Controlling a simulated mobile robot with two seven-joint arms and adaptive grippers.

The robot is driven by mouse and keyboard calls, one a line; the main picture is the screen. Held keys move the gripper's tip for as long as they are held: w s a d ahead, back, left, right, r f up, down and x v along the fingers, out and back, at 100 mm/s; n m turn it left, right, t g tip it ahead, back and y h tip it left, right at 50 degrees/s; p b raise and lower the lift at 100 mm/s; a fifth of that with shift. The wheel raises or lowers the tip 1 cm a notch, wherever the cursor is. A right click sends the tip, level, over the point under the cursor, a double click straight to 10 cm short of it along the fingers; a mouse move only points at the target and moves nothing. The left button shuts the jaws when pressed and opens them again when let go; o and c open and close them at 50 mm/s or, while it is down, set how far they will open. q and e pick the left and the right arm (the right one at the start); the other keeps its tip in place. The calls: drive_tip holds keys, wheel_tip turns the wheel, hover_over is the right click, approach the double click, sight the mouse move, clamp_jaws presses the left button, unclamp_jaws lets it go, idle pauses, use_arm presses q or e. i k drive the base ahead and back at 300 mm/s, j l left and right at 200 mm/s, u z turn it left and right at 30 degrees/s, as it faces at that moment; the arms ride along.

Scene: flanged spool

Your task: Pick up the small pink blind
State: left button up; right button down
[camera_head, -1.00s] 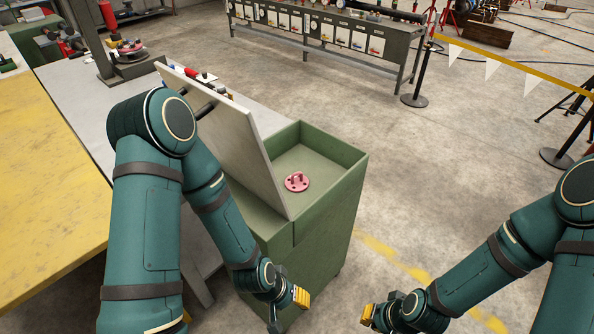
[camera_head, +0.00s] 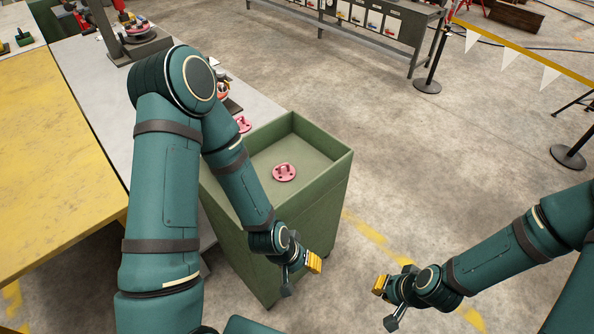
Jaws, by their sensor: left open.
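A small pink blind (camera_head: 284,172), round with short raised posts, lies on the floor of the open green bin on top of a green cabinet (camera_head: 330,165). A second pink piece (camera_head: 243,123) lies on the grey table just behind the bin, partly hidden by my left arm. My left gripper (camera_head: 301,276) is open and empty, in front of the cabinet's near side and well below and apart from the blind. My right gripper (camera_head: 386,303) is over the floor to the right of the cabinet, its fingers apart and empty.
The grey table (camera_head: 85,70) runs behind my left arm, with a dark stand (camera_head: 135,45) and red parts on it. A yellow-topped table (camera_head: 50,150) is at the left. A barrier post (camera_head: 430,65) stands at the back right. Floor right of the cabinet is clear.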

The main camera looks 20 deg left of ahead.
sight(283, 173)
drive_tip(key=i+l, duration=0.8)
drive_tip(key=l+z, duration=0.05)
drive_tip(key=l, duration=0.05)
